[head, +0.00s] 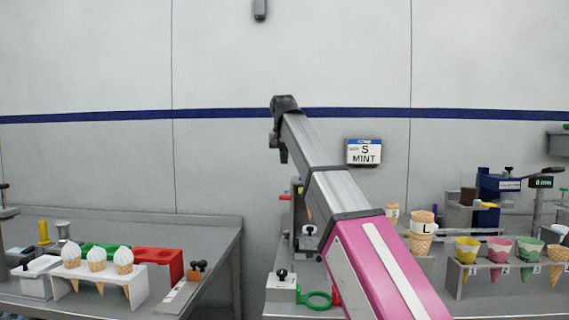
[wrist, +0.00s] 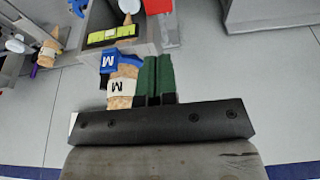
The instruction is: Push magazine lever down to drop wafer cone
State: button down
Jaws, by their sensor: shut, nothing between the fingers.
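My gripper (wrist: 155,80) shows in the wrist view with its two green fingers together and nothing between them. In the head view its green fingertips (head: 284,156) point down at the end of my raised arm. A stack of wafer cones (wrist: 122,88) with a white M label is just left of the fingers in the wrist view. A blue part (wrist: 110,62) marked M, which looks like the magazine lever, sits beyond it, left of the fingertips. I cannot tell whether the fingers touch it. In the head view my arm hides much of the magazine.
A sign on the wall (head: 364,152) reads S MINT. An L-labelled cone stack (head: 422,230) stands right of my arm. A green ring (head: 318,299) is at the right bench's front. White-topped cones (head: 97,258) stand left.

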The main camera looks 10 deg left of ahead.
aim_at(285, 197)
jog(key=x, duration=0.7)
jog(key=s+x, duration=0.1)
jog(key=x, duration=0.3)
jog(key=shift+f, duration=0.4)
jog(key=shift+s, duration=0.1)
